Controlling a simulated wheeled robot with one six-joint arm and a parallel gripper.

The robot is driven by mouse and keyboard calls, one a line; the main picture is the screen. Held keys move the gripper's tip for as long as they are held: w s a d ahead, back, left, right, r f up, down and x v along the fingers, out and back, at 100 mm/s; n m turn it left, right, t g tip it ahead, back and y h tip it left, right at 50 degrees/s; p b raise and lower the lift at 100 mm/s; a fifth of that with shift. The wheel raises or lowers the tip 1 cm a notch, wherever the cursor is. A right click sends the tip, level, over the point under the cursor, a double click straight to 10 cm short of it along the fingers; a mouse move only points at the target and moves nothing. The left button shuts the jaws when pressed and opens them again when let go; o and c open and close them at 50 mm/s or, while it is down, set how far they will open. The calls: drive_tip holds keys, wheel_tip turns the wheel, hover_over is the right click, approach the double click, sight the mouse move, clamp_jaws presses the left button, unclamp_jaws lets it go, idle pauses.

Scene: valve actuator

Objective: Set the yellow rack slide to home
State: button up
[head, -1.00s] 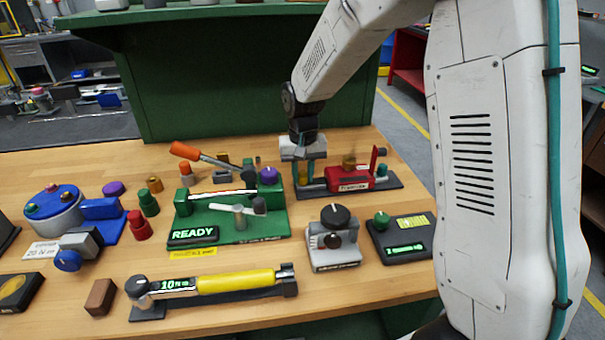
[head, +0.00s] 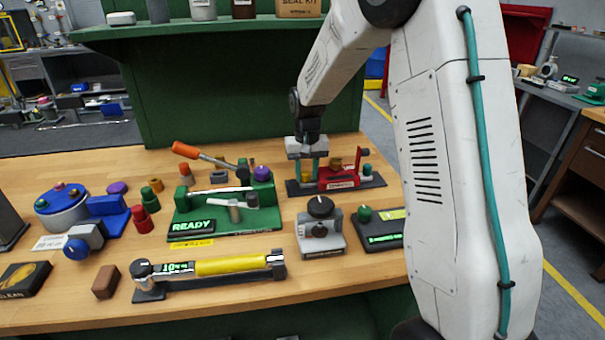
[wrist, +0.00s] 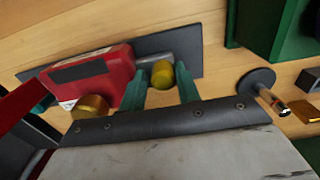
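The red rack device (head: 338,178) stands on a dark base plate at the back right of the bench. In the wrist view its red body (wrist: 95,75) has a silver rod running out to the right. A yellow knob (wrist: 163,75) sits by that rod; I take it to be the yellow rack slide. My gripper (head: 311,172) points down at the left part of the device. Its two teal fingers (wrist: 163,82) stand apart on either side of the yellow knob, with narrow gaps seeming to show. Contact with it is not clear. A brass knob (wrist: 90,106) lies beside the red body.
A green fixture with a READY display (head: 193,226) and an orange-handled lever (head: 187,150) stands left of my gripper. A grey box with a black dial (head: 320,207) is in front. A yellow-handled tool (head: 230,265) lies near the front edge. The green back panel (head: 250,100) rises behind.

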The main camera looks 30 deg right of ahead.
sight(307, 171)
drive_tip(key=shift+d+r, duration=0.15)
drive_tip(key=shift+r, duration=0.35)
drive_tip(key=r, duration=0.7)
drive_tip(key=shift+a, duration=0.2)
drive_tip(key=shift+f, duration=0.1)
drive_tip(key=s+a+r+n, duration=0.1)
drive_tip(key=s+a+r, duration=0.3)
drive_tip(key=s, duration=1.4)
drive_tip(key=s+a+r+n+t, duration=0.1)
drive_tip(key=s+a+r, duration=0.3)
drive_tip(key=s, duration=1.4)
drive_tip(key=shift+s+a+r+n, duration=0.2)
drive_tip(key=shift+s+n, duration=0.15)
drive_tip(key=shift+n, duration=0.35)
